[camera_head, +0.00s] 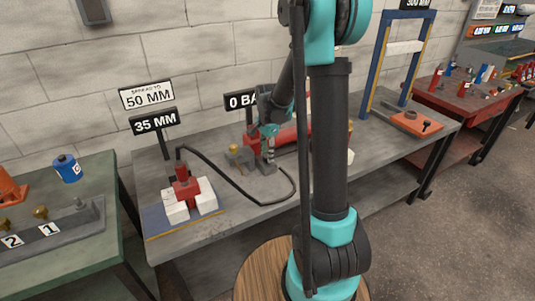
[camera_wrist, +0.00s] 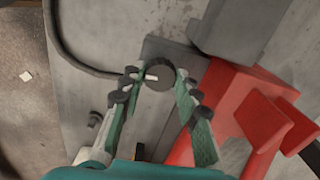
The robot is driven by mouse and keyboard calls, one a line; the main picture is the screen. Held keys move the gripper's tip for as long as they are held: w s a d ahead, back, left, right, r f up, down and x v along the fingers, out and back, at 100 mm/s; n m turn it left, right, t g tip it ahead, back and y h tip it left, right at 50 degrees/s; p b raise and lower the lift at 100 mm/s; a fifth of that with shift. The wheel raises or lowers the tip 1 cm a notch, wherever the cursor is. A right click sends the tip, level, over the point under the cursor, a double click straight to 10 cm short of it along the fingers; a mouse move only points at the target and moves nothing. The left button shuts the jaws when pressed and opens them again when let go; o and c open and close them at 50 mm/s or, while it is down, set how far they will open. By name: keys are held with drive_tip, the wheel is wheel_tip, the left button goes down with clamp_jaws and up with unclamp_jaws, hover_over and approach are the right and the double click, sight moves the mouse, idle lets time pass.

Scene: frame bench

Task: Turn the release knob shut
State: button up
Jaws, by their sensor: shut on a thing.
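The release knob (camera_wrist: 165,77) is a dark round knob with a short white mark pointing left in the wrist view. It sits beside the red pump body (camera_wrist: 235,105), which also shows in the head view (camera_head: 290,134). My gripper (camera_wrist: 158,79) has one finger on each side of the knob and is shut on it. In the head view my gripper (camera_head: 268,143) reaches down at the pump end, and the knob cannot be made out clearly there. A sign behind my arm starts with "0 BA" (camera_head: 241,100); the rest is hidden.
A black hose (camera_head: 215,172) curves over the grey bench (camera_head: 235,208) to a red cylinder (camera_head: 186,190) between white blocks. Signs there read "50 MM" (camera_head: 148,95) and "35 MM" (camera_head: 154,121). A blue frame (camera_head: 378,62) stands at the bench's right. The bench front is mostly clear.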

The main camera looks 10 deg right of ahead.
drive_tip(key=shift+m, duration=0.5)
drive_tip(key=o, duration=1.2)
drive_tip(key=shift+c, duration=0.2)
wheel_tip(320, 180, up, 12)
